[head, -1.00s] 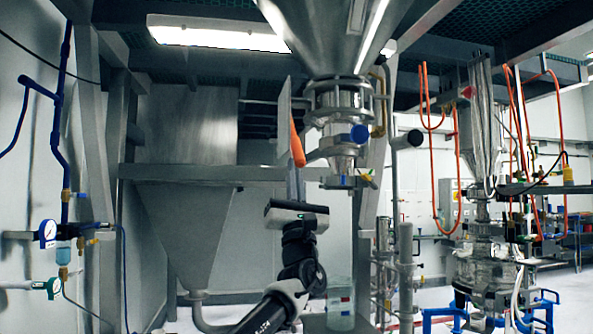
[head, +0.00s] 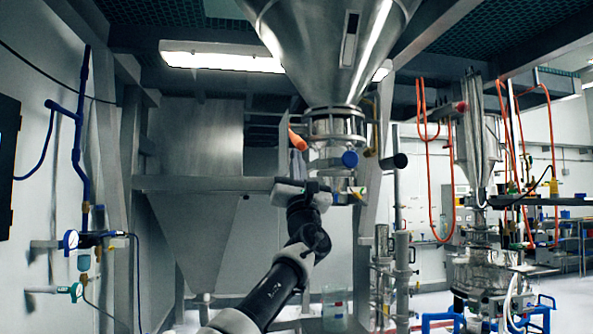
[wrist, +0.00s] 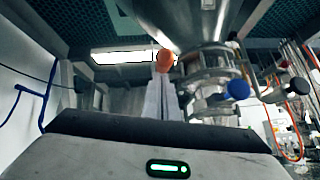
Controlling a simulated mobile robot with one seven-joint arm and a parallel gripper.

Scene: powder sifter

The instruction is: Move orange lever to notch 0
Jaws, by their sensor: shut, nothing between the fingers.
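The orange lever (head: 296,139) stands beside the left of the metal valve under the big hopper, by a thin grey plate (head: 283,133). In the wrist view the rounded orange lever end (wrist: 165,60) shows just above my fingertips. My gripper (head: 297,158) points up from below, with its fingers shut and empty. In the wrist view the shut fingers (wrist: 160,82) reach up to the lever end and overlap its lower edge; I cannot tell whether they touch. The notches are too small to make out.
The steel hopper (head: 335,45) hangs above, with a valve with a blue cap (head: 350,159) right of my gripper. A grey beam (head: 195,184) runs to the left. Orange hoses (head: 422,150) hang farther right.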

